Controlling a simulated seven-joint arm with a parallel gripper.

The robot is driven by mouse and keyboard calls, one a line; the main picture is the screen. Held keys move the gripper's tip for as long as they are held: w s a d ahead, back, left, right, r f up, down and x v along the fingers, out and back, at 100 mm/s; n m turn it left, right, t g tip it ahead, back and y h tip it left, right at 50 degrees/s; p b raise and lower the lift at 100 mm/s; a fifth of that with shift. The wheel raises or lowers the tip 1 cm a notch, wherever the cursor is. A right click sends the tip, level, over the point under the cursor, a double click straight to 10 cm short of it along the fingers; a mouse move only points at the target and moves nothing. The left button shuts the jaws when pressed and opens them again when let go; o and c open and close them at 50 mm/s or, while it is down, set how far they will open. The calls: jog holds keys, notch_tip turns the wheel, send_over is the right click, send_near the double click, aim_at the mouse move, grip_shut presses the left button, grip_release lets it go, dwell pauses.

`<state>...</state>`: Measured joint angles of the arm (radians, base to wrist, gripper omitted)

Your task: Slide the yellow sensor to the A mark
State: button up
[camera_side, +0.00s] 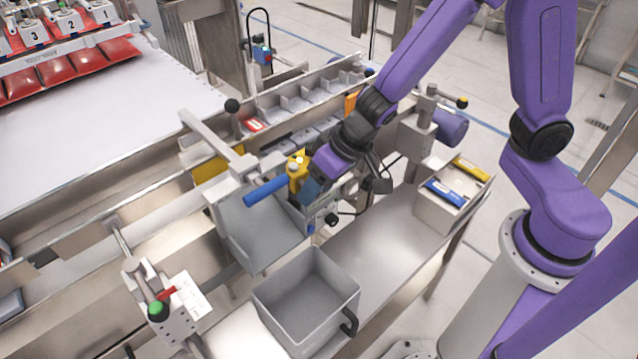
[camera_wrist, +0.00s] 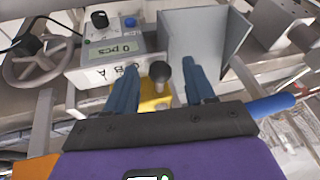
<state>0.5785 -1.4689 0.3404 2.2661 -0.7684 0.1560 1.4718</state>
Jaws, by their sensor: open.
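The yellow sensor (camera_side: 297,174) sits on the machine beside a blue handle (camera_side: 265,188). In the wrist view it is a yellow piece (camera_wrist: 152,97) with a dark round knob (camera_wrist: 160,72). My gripper (camera_side: 308,188) is right at it. In the wrist view my gripper (camera_wrist: 160,76) is open, with one blue finger on each side of the knob and clear gaps to both. The letter A (camera_wrist: 101,73) shows upside down on a pale panel left of the fingers, with a B close by. The sensor's lower part is hidden by my gripper body.
A counter display (camera_wrist: 124,48) reading 0 pcs is above the panel. A grey chute (camera_side: 262,235) and an open grey bin (camera_side: 306,298) lie in front. A box with yellow and blue packets (camera_side: 450,195) stands right. A handwheel (camera_wrist: 38,52) is at left.

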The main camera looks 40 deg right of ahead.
grip_shut()
jog(key=shift+d, duration=2.25)
jog(key=shift+c, duration=0.2)
grip_release()
jog(key=shift+d, duration=0.1)
jog(key=shift+o, duration=0.2)
jog(key=shift+r, duration=0.1)
